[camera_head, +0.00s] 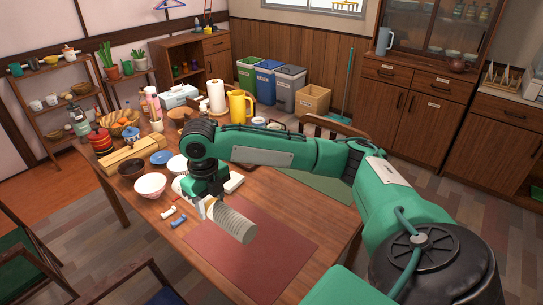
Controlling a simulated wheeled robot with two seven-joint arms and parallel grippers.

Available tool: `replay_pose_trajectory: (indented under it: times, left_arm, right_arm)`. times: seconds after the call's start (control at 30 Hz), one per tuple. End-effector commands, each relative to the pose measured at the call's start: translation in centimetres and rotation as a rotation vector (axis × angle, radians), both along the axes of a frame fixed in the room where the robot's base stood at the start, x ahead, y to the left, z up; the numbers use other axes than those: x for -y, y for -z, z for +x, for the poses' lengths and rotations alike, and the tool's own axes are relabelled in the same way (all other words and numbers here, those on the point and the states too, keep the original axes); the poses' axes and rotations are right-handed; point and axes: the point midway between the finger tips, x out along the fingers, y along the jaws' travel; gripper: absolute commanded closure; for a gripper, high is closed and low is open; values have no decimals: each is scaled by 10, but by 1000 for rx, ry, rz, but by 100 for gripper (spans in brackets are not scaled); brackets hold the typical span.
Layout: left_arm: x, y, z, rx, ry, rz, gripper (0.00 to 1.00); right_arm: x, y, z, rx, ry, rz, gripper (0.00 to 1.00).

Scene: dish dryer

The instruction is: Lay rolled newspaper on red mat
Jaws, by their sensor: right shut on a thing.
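The rolled newspaper (235,224) is a pale grey striped cylinder over the far left part of the red mat (262,262). The mat lies flat on the near part of the wooden table. My right gripper (209,207) is shut on the left end of the newspaper, and its arm reaches in from the right. The newspaper is tilted, its free end pointing right and toward me. I cannot tell whether it touches the mat. My left gripper is out of view.
Bowls (149,185), a wooden box (128,155), a yellow jug (240,106) and a paper towel roll (216,97) crowd the table's far side. Small white and blue pieces (177,221) lie left of the mat. The mat's near part is clear. Chairs stand at the left.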

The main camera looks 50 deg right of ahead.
Motion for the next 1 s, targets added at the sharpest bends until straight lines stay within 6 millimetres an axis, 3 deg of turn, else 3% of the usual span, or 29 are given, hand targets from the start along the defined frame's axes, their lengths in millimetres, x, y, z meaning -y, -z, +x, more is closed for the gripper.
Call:
replay_pose_trajectory:
  times: [0.07, 0.17, 0.63, 1.0]
  left_arm:
    - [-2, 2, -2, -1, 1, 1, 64]
    - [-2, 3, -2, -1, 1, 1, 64]
    - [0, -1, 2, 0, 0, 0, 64]
    - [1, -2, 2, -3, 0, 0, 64]
  right_arm:
    - [-2, -3, 0, 1, -8, -1, 83]
    - [-2, 10, -1, -3, -10, -2, 83]
    - [-2, 129, -1, -2, -9, -3, 83]
    - [-3, 165, -1, -1, -11, -3, 83]
